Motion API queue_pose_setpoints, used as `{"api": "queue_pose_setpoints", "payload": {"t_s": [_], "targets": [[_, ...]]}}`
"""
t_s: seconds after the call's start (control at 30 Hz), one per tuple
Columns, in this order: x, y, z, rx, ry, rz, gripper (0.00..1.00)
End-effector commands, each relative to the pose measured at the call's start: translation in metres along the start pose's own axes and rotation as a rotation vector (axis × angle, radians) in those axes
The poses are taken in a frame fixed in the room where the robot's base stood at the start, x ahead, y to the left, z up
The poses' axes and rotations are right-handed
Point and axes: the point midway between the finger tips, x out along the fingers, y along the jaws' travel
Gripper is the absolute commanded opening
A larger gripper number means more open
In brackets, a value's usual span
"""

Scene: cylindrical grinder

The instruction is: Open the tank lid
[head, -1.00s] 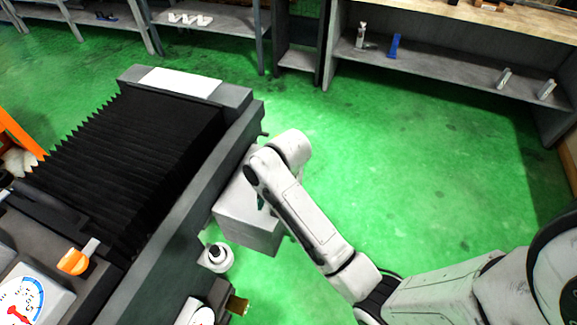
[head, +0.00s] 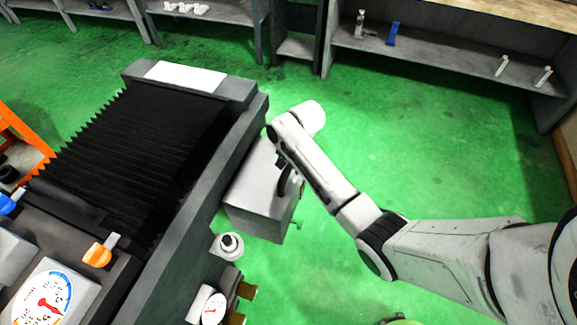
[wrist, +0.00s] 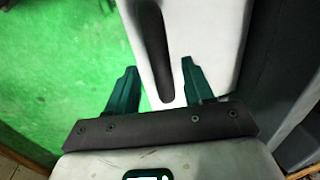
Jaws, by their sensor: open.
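The tank (head: 257,212) is a light grey box on the floor beside the machine in the head view. Its pale top, the lid (wrist: 208,30), fills the upper middle of the wrist view and looks closed. A dark bar handle (wrist: 156,45) runs along it. My gripper (wrist: 159,66) is open, its two green fingers spread with the near end of the handle between them. I see no contact between fingers and handle. In the head view my arm's end is over the tank and hides part of the lid; the gripper itself is hard to make out.
The grinder (head: 190,215) with black bellows stands close along the tank's left side. A white bottle-like part (head: 228,246) and a round gauge (head: 213,308) sit in front of the tank. Green floor (head: 410,140) is free to the right. Shelves (head: 440,60) line the back.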

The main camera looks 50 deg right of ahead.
Motion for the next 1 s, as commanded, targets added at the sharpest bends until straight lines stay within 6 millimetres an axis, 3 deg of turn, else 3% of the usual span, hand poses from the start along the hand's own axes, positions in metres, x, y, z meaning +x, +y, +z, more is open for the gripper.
{"api": "queue_pose_setpoints", "payload": {"t_s": [0.2,0.53,1.0], "targets": [[0.018,0.0,0.0,0.0,0.001,0.001,0.52],[0.021,0.0,0.0,-0.001,0.001,0.0,0.51],[0.02,0.0,0.0,-0.001,0.001,0.0,0.06]]}}
